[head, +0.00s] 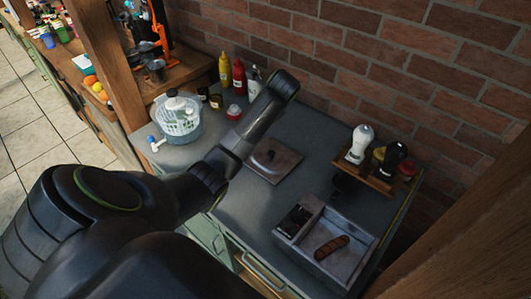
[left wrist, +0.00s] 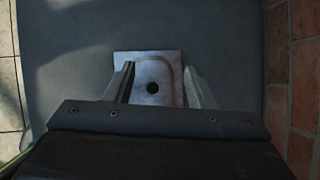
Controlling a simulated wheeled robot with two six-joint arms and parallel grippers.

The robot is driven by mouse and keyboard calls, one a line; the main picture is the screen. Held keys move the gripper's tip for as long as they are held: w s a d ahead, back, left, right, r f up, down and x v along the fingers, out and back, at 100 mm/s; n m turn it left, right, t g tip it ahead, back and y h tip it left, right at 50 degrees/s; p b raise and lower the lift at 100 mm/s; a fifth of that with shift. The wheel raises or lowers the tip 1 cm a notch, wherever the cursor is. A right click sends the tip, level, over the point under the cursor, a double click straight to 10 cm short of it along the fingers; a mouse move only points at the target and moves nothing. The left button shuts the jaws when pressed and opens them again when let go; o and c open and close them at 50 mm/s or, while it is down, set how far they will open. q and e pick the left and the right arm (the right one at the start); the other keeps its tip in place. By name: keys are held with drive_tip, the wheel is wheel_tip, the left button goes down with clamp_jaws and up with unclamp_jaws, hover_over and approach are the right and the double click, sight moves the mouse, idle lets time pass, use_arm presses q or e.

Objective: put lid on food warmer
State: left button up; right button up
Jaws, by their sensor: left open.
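The lid (head: 273,160) is a flat, square metal plate with a dark knob, lying on the grey table. The food warmer (head: 358,255) is a rectangular metal box with an open top at the table's front right. A brown sausage-like item lies inside, with a dark part in its left section. My left arm reaches over the table; its fingers cannot be made out in the head view. In the left wrist view, my left gripper (left wrist: 157,70) is open, and the lid (left wrist: 150,62) and its knob show between the fingers, which appear apart from it.
A wooden rack (head: 373,178) with a white and a black shaker stands behind the food warmer. A salad spinner (head: 180,117), sauce bottles (head: 238,77) and small jars stand at the back left. A brick wall (head: 400,60) closes the back. Bare table (head: 240,205) lies in front of the lid.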

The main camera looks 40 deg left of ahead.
use_arm(q)
drive_tip(key=d+r+m+g+h, duration=0.1)
drive_tip(key=d+m+g+h, duration=0.15)
drive_tip(key=d, duration=0.45)
drive_tip(key=b, duration=0.6)
approach(271, 152)
drive_tip(key=f, duration=0.1)
drive_tip(key=f+p, duration=0.1)
drive_tip(key=m+t+p, duration=0.1)
drive_tip(key=shift+s+a+f+h, duration=0.35)
drive_tip(key=shift+f, duration=0.05)
drive_tip(key=shift+p+x, duration=0.75)
drive_tip(key=shift+x, duration=1.35)
drive_tip(key=shift+w+a+f, duration=0.2)
drive_tip(key=shift+a+f, duration=0.15)
drive_tip(key=shift+f, duration=0.35)
clamp_jaws()
use_arm(e)
drive_tip(key=shift+s+a+f, duration=0.1)
drive_tip(key=shift+a+f, duration=0.1)
drive_tip(key=shift+f, duration=0.25)
drive_tip(key=shift+s+a+f, duration=0.1)
drive_tip(key=shift+a+f, duration=0.1)
drive_tip(key=shift+f, duration=0.25)
